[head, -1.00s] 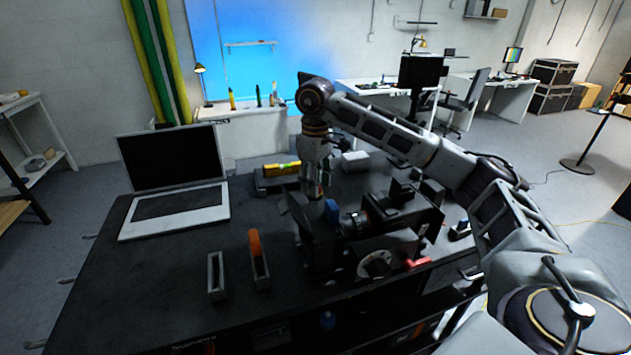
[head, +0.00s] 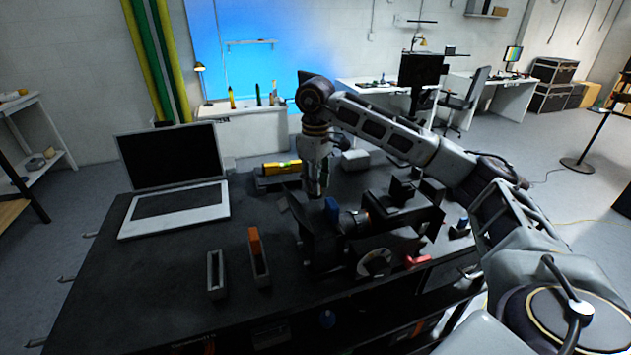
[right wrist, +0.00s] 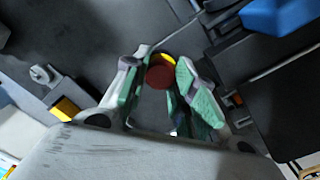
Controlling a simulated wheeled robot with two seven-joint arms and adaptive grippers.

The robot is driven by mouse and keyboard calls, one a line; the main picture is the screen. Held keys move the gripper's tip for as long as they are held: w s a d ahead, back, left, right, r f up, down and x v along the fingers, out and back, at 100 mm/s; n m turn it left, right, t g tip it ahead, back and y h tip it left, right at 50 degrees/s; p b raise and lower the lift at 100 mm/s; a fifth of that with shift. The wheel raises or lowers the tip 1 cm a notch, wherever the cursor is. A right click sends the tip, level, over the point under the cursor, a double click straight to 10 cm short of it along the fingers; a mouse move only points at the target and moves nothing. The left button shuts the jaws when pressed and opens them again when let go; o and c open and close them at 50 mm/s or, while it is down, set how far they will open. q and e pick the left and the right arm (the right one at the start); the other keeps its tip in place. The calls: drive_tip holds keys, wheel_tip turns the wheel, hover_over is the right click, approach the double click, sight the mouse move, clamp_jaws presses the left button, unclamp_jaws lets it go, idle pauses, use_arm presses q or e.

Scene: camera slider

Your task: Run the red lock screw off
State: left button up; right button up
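The red lock screw (right wrist: 160,76) shows in the right wrist view as a round dark red knob with a bit of yellow behind it. My right gripper (right wrist: 161,80) has its green-padded fingers on either side of the knob, and they appear to touch it. In the head view my right gripper (head: 317,192) points down behind the blue piece (head: 332,208) of the dark camera slider rig (head: 322,248), and the screw is hidden there. My left gripper is not in view.
An open laptop (head: 180,205) stands on the left of the dark table (head: 150,290). Two narrow grey holders (head: 216,275) stand near the front, one with an orange piece (head: 254,241). A yellow level (head: 282,168) lies behind. A red lever (head: 418,260) sits at the rig's front right.

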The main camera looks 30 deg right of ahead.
drive_tip(key=shift+c, duration=1.2)
drive_tip(key=o, duration=1)
drive_tip(key=shift+c, duration=0.4)
drive_tip(key=shift+c, duration=0.8)
